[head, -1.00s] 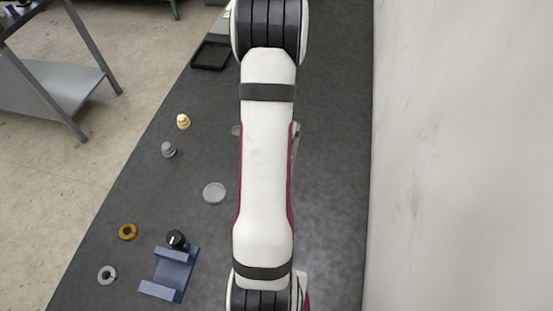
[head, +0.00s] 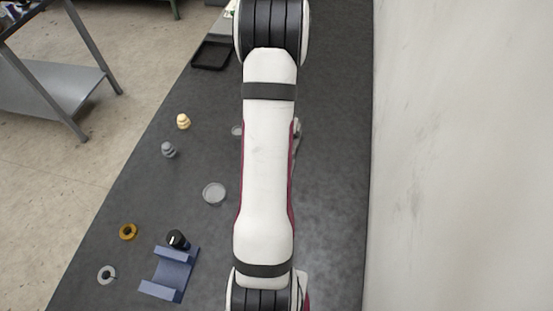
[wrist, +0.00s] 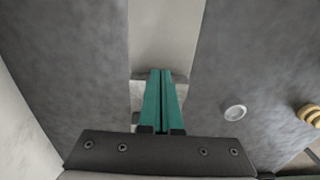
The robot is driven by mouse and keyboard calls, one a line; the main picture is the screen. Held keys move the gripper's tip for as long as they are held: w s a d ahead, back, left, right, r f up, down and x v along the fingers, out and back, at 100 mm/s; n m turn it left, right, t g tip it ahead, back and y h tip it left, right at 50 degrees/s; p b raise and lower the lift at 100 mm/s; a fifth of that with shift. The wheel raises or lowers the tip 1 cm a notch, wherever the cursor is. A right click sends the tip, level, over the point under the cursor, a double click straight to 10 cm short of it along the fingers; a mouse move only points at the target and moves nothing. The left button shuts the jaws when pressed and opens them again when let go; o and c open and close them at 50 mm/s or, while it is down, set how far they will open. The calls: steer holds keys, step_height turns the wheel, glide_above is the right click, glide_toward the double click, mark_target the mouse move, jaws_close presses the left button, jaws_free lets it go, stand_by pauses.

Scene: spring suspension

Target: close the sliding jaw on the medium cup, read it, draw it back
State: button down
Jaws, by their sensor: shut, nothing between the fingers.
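My gripper (wrist: 163,72) shows in the wrist view as two green fingers side by side, shut with nothing between them. The fingertips overlie a pale grey block (wrist: 143,90) with darker edges; I cannot tell whether they touch it. In the head view my arm covers the gripper. A small grey piece (head: 297,130) shows just right of my arm there. I cannot clearly pick out the sliding jaw or the medium cup. A round pale dish (head: 214,193) lies left of my arm, and a smaller one (head: 237,130) is partly visible beside it. A round pale piece (wrist: 235,112) is right of the fingers.
Left of my arm stand a gold stacked piece (head: 183,121), a grey one (head: 168,149), a gold ring (head: 128,232), a grey ring (head: 106,274), a black piece (head: 177,239) and a blue cradle (head: 172,272). A black tray (head: 211,55) is behind. A wall (head: 460,150) bounds the right.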

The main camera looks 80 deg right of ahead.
steer(key=shift+d+r, duration=0.1)
stand_by(0.4)
steer(key=shift+a, duration=0.35)
step_height(320, 180, up, 7)
stand_by(0.3)
steer(key=shift+a, duration=0.1)
steer(key=w+a+r+n, duration=0.3)
steer(key=w+a+r, duration=0.3)
steer(key=a, duration=0.6)
steer(key=w+a+r+n, duration=0.4)
steer(key=w+a, duration=0.5)
steer(key=a, duration=0.2)
steer(key=s+a+r+n+y, duration=0.1)
steer(key=s+a, duration=0.3)
steer(key=a, duration=0.4)
steer(key=s+a+n, duration=0.4)
steer(key=a, duration=0.5)
steer(key=shift+r+y, duration=0.4)
